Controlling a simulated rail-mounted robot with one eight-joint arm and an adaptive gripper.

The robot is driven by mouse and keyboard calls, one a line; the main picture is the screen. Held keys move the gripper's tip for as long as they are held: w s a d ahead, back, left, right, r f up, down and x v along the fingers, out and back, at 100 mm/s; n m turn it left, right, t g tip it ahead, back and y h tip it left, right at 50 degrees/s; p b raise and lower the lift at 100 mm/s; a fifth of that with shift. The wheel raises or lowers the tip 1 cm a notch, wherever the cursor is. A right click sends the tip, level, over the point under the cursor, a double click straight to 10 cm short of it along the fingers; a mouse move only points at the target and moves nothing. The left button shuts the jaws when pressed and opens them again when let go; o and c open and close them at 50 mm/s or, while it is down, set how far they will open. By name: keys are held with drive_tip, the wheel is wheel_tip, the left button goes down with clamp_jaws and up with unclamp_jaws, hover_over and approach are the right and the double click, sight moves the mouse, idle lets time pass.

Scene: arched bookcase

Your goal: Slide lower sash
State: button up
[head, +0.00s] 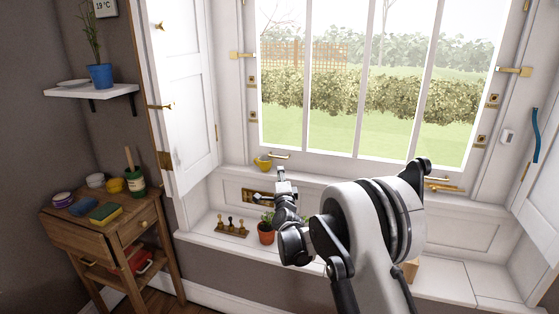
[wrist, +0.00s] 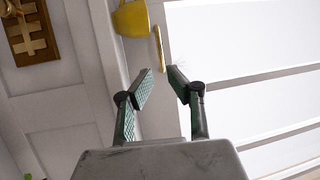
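The window's lower sash has a white bottom rail (head: 335,165) resting low, close to the sill. A brass bar handle (head: 281,155) sits on the rail's left part; in the wrist view the handle (wrist: 158,48) lies just beyond the fingertips. My gripper (head: 281,172) is in front of and a little below this handle. In the wrist view my gripper (wrist: 160,73) has its two green-padded fingers apart with nothing between them; they do not touch the handle. Brass pieces (head: 443,185) show at the right of the rail, partly behind my arm.
A yellow cup (head: 263,162) stands on the sill beside the handle, close to the left finger's side in the wrist view (wrist: 131,18). A potted plant (head: 266,234) and a brass-pegged board (head: 232,228) stand on the seat below. Brass catches (head: 243,55) line the frame.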

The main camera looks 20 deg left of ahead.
drive_tip(key=b+x, duration=0.2)
drive_tip(key=x, duration=0.8)
drive_tip(key=shift+w+a, duration=0.2)
drive_tip(key=shift+w, duration=0.2)
clamp_jaws()
